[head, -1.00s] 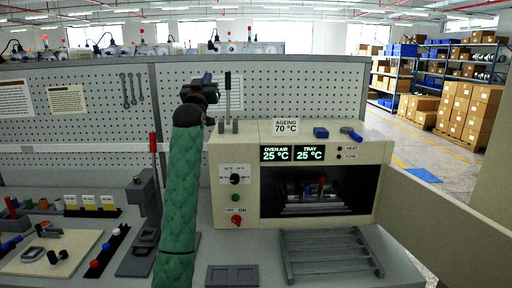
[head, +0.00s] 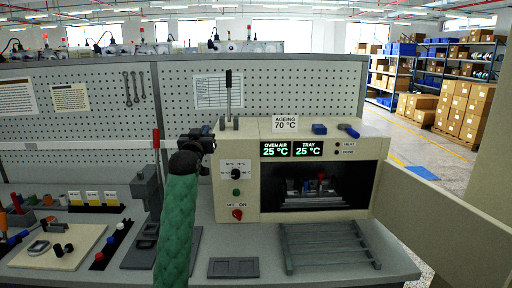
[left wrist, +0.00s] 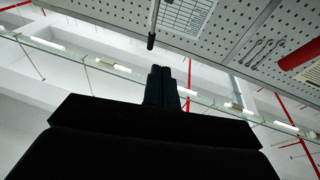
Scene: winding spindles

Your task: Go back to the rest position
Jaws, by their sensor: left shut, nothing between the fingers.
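My left gripper (head: 208,134) is at the end of the green-sleeved arm, in front of the left side of the ageing oven (head: 226,205). It is shut and empty. In the left wrist view its closed fingers (left wrist: 161,88) point up, with the pegboard beyond. The oven door (head: 445,220) stands open at the right. Inside the oven is a tray (head: 312,201) with small parts, one red on top; details are too small to tell. My right gripper is not in view.
A slatted rack (head: 328,248) lies before the oven and a dark grey plate (head: 233,268) lies left of it. A lever press (head: 146,190) with a red handle stands left of my arm. A beige board (head: 58,246) with small parts lies further left.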

